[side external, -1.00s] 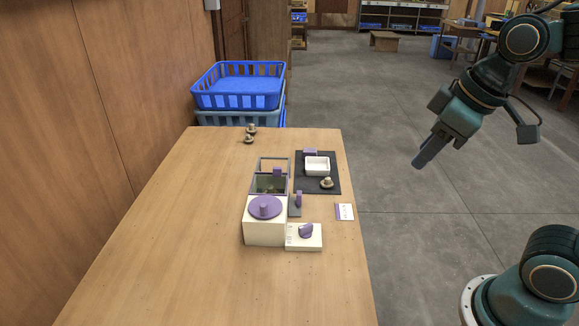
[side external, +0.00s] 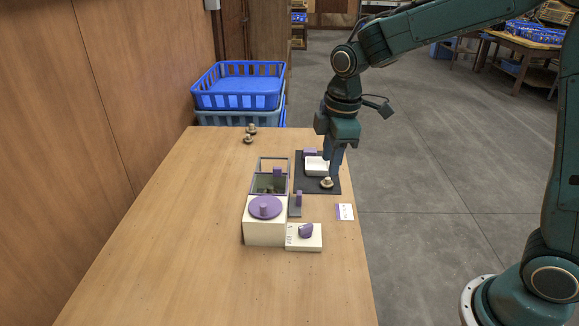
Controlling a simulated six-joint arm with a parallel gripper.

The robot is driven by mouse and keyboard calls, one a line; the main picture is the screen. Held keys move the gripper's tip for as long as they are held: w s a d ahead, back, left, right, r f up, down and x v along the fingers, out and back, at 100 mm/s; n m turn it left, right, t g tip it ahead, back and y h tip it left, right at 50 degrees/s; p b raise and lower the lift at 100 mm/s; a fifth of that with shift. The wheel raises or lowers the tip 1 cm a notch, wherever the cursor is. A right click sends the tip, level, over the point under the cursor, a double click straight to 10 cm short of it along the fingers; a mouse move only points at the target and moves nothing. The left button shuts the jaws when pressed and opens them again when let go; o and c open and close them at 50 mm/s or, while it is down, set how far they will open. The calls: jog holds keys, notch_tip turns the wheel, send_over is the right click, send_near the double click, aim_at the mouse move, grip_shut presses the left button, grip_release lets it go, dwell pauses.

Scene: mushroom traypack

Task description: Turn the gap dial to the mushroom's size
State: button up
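A small brown-and-pale mushroom (side external: 326,184) sits on the dark mat (side external: 332,191), in front of a white tray (side external: 315,167). My gripper (side external: 333,174) points down right above and behind this mushroom; contact and finger opening are too small to tell. A low white box (side external: 316,244) near the table's front right carries a purple knob (side external: 306,231) with small marks to its left. A larger cream box (side external: 264,230) beside it has a round purple disc with a peg (side external: 264,206) on top. I cannot tell which of these two is the gap dial. Both are well away from my gripper.
Two more mushrooms (side external: 249,139) lie at the table's far end. An open frame and bin (side external: 269,184) stand behind the cream box, with a purple-handled slider (side external: 298,199) beside it. A white card (side external: 344,212) lies at the right edge. The table's left side is clear.

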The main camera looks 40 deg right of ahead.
aim_at(306, 225)
jog(key=w+a+f+n+g, duration=0.1)
jog(key=w+f+n, duration=0.2)
jog(key=w+f, duration=0.2)
notch_tip(306, 225, down, 3)
jog(key=shift+a+r, duration=0.1)
jog(key=shift+a, duration=0.1)
jog(key=shift+w, duration=0.1)
notch_tip(306, 225, down, 14)
jog(key=shift+r, duration=0.1)
dwell(0.5)
grip_shut()
